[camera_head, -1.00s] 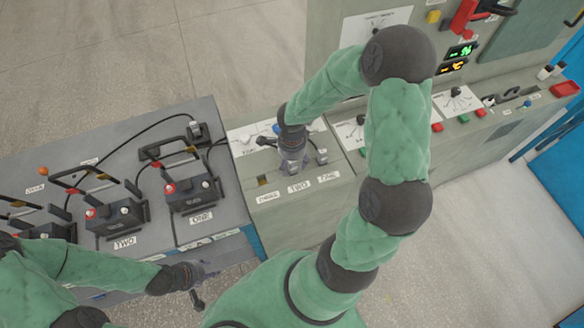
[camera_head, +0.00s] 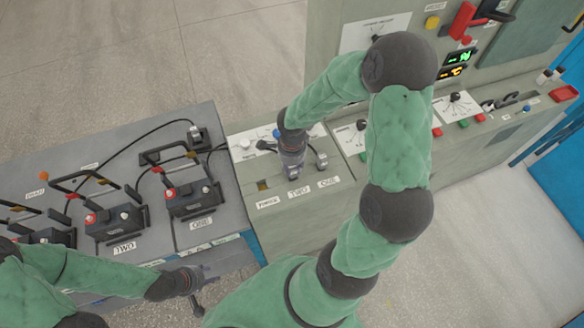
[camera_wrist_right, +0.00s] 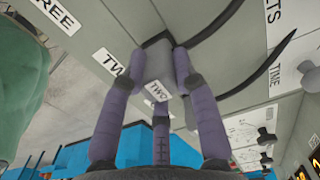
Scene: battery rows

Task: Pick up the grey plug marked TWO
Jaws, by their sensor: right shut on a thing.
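The grey plug marked TWO (camera_wrist_right: 158,72) is between the fingers of my right gripper (camera_wrist_right: 156,75) in the right wrist view, its white TWO label facing the camera. My right gripper is shut on it, just by a dark slot in the panel top. I cannot tell how far the plug sits in that slot. In the head view the right gripper (camera_head: 292,168) points down behind the panel's TWO label (camera_head: 298,192) and hides most of the plug. My left gripper (camera_head: 200,280) is low at the left, away from the panel; its finger opening is unclear.
A grey plug (camera_head: 321,160) stands behind the ONE label, close to my right gripper. An open slot (camera_head: 262,184) lies behind the THREE label. A bench (camera_head: 215,125) with several handled battery units and cables stands at the left. Switches and lit displays (camera_head: 456,65) are at the right.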

